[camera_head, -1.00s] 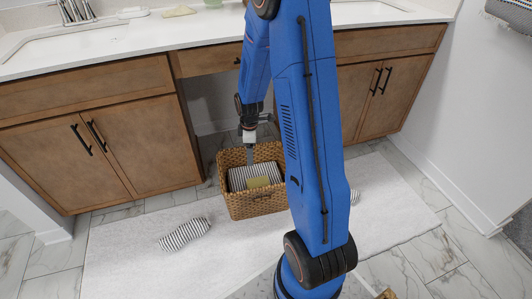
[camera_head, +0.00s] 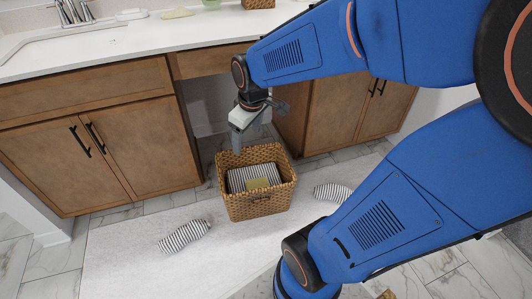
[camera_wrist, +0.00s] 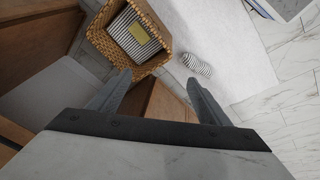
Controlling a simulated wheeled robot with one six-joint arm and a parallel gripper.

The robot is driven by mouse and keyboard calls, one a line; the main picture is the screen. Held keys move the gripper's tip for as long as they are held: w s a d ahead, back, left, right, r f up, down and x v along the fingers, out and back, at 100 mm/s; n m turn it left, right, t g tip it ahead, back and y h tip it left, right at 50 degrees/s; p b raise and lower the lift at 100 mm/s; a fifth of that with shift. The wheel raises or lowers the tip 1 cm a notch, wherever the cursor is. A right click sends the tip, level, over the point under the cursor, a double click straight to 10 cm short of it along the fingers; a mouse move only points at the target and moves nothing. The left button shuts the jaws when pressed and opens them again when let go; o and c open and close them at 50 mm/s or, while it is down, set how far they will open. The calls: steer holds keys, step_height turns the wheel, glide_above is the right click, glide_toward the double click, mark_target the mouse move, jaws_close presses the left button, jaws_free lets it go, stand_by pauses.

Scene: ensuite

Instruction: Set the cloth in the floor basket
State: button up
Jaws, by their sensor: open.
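The woven floor basket (camera_head: 258,205) stands upright on the white rug against the vanity. Inside it lie a striped black-and-white textile (camera_head: 250,176) and a small olive-yellow folded cloth (camera_head: 257,184). The wrist view shows the same basket (camera_wrist: 98,40), with the yellow cloth (camera_wrist: 137,33) on top of the striped textile (camera_wrist: 124,40). My gripper (camera_wrist: 158,80) is open, with nothing between its fingers. In the head view, my gripper (camera_head: 237,145) is above the back left of the basket, clear of the cloth.
Two striped rolled textiles lie on the rug, one left (camera_head: 184,236) and one right (camera_head: 332,192) of the basket. Another pale yellow cloth (camera_head: 176,13) lies on the countertop (camera_head: 130,42). Wooden cabinets (camera_head: 100,150) flank an open recess behind the basket.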

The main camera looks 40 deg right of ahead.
steer(key=s+a+r+m, duration=0.1)
steer(key=s+r+m, duration=0.1)
steer(key=s, duration=0.5)
steer(key=s+a+r+m+t, duration=0.1)
steer(key=s+a+r+m, duration=0.1)
steer(key=s+r, duration=0.2)
steer(key=shift+s+a+m+t, duration=0.15)
steer(key=shift+s+m+t, duration=0.15)
steer(key=shift+s, duration=1.55)
